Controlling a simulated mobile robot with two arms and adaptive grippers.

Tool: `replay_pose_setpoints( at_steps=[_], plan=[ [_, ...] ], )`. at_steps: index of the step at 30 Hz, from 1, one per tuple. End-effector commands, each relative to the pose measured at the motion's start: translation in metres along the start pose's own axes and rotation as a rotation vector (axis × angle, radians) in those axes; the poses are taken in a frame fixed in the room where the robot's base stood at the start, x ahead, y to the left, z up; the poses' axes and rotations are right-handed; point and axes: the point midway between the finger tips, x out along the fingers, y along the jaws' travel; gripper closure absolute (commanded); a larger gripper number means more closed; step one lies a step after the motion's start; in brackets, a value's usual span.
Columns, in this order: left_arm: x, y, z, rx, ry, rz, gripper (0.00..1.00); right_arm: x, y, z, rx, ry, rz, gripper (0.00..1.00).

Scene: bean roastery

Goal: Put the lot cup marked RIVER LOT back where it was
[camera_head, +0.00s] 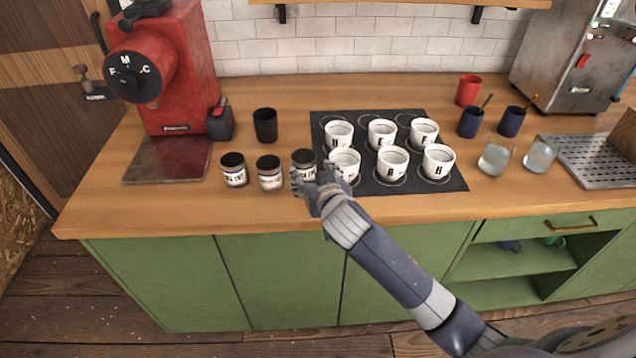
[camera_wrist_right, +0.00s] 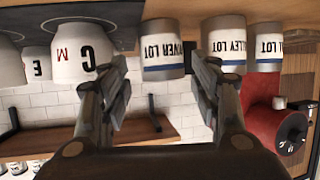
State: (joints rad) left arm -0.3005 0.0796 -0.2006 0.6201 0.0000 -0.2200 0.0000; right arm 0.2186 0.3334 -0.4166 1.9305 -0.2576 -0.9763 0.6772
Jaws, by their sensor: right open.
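The RIVER LOT cup (camera_head: 303,161) is grey with a white label and stands upright on the counter, at the right end of a row of three lot cups, beside the dark mat's left edge. My right gripper (camera_head: 316,180) is open at its front and hides part of it. In the right wrist view, which is upside down, the RIVER LOT cup (camera_wrist_right: 164,48) shows between the two spread fingers of my right gripper (camera_wrist_right: 163,75), with gaps on both sides. The VALLEY LOT cup (camera_head: 269,174) stands to its left. My left gripper is not in view.
A third lot cup (camera_head: 234,171) ends the row at left. Several white lettered cups stand on the dark mat (camera_head: 455,182), one close right of my gripper. A black cup (camera_head: 265,125) stands behind the row. The counter's front left is clear.

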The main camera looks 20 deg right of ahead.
Motion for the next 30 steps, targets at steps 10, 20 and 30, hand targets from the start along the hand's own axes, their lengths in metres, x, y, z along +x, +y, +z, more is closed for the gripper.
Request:
replay_pose_setpoints(
  at_steps=[10, 20, 30],
  plan=[
    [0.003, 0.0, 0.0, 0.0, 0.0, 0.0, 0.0, -0.045, 0.0, 0.0, 0.001, 0.0, -0.001, 0.43],
    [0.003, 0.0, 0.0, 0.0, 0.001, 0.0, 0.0, -0.05, 0.0, 0.0, 0.001, 0.0, 0.001, 0.43],
    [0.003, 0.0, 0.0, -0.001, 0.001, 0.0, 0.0, -0.052, 0.001, 0.007, -0.001, -0.018, 0.001, 0.43]
  ],
)
